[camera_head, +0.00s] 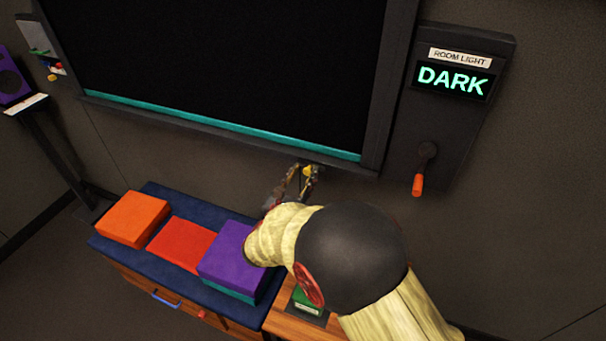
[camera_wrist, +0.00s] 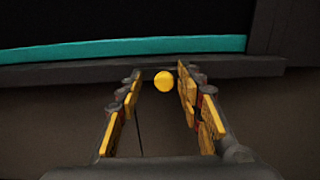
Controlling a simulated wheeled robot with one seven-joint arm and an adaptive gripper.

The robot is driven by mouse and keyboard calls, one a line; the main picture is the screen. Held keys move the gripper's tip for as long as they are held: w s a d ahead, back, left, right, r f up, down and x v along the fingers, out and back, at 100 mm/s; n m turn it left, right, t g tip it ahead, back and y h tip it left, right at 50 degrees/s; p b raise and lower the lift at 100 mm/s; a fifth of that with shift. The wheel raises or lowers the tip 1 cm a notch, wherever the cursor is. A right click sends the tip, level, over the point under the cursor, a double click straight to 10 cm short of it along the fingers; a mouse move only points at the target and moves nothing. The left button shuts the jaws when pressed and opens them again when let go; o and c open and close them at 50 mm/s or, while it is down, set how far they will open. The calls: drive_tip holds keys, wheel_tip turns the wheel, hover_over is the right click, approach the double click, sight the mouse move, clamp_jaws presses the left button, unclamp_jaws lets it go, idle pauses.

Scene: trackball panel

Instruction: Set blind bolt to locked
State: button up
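A small round yellow knob (camera_wrist: 163,81) sits at the lower edge of the dark window frame, just below the teal strip. I take it to be the bolt's knob; no lock marking is readable on it. It also shows in the head view (camera_head: 308,171), partly hidden by my fingers. My gripper (camera_wrist: 159,86) is open, with one yellow-padded finger on each side of the knob. Gaps show on both sides in the wrist view, so I see no grip on it. The black blind (camera_head: 230,60) fills the frame, its teal bottom strip (camera_head: 220,127) along the lower edge.
A room light panel (camera_head: 448,110) at right reads DARK and has an orange-handled lever (camera_head: 418,185). Below the frame, a navy-topped bench (camera_head: 150,192) holds orange, red and purple blocks. A small green item (camera_head: 308,300) is partly hidden by my arm.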

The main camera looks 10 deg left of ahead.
drive_tip(key=s+a, duration=0.1)
drive_tip(key=s, duration=1.1)
drive_tip(key=shift+a, duration=0.35)
